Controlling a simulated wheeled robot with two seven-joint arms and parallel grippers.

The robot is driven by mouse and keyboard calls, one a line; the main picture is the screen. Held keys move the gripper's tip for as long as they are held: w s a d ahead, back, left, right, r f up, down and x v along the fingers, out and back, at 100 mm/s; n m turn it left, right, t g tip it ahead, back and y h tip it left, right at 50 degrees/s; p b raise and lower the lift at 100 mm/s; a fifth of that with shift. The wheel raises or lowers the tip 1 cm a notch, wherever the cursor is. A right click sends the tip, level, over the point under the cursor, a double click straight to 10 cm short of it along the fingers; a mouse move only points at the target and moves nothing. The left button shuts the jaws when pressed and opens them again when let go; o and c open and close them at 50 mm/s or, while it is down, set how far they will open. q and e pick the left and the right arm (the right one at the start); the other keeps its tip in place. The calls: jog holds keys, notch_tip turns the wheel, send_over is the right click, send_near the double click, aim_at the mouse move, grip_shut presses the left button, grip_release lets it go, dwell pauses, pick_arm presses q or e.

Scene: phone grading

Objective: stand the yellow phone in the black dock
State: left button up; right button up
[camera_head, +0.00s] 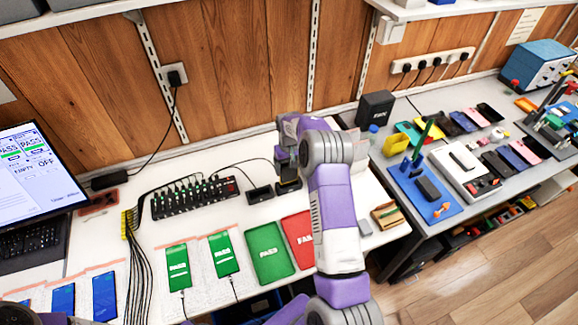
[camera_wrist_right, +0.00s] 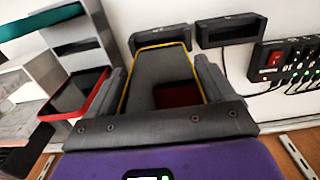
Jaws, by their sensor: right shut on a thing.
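The yellow phone (camera_wrist_right: 170,62) is between the fingers of my right gripper (camera_wrist_right: 163,90) in the right wrist view; its face is dark grey with a thin yellow rim. The right gripper (camera_head: 288,165) is shut on it, above the back of the white bench in the head view. Two black docks stand side by side there: one (camera_head: 260,194) is empty, the other (camera_head: 289,186) is right under the gripper. In the wrist view the phone's far end overlaps this dock (camera_wrist_right: 158,36); I cannot tell whether it touches. The other dock (camera_wrist_right: 228,30) is clear. My left gripper is not seen.
A black powered hub (camera_head: 195,198) with several cables lies left of the docks. Green phones (camera_head: 178,268) and green and red trays (camera_head: 268,252) lie in front. A grey rack (camera_wrist_right: 75,48) with a red-rimmed tray (camera_wrist_right: 72,92) stands beside the gripper.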

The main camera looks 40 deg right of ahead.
aim_at(289, 173)
jog(key=shift+f, duration=0.2)
dwell(0.5)
jog(key=shift+f+b, duration=0.5)
jog(key=shift+b, duration=0.05)
jog(key=shift+f, duration=0.15)
jog(key=shift+f+b, duration=0.5)
jog(key=shift+f, duration=0.05)
dwell(0.6)
jog(key=shift+f+b, duration=0.45)
jog(key=shift+f, duration=0.2)
jog(key=o, duration=1)
jog(key=shift+o, duration=0.2)
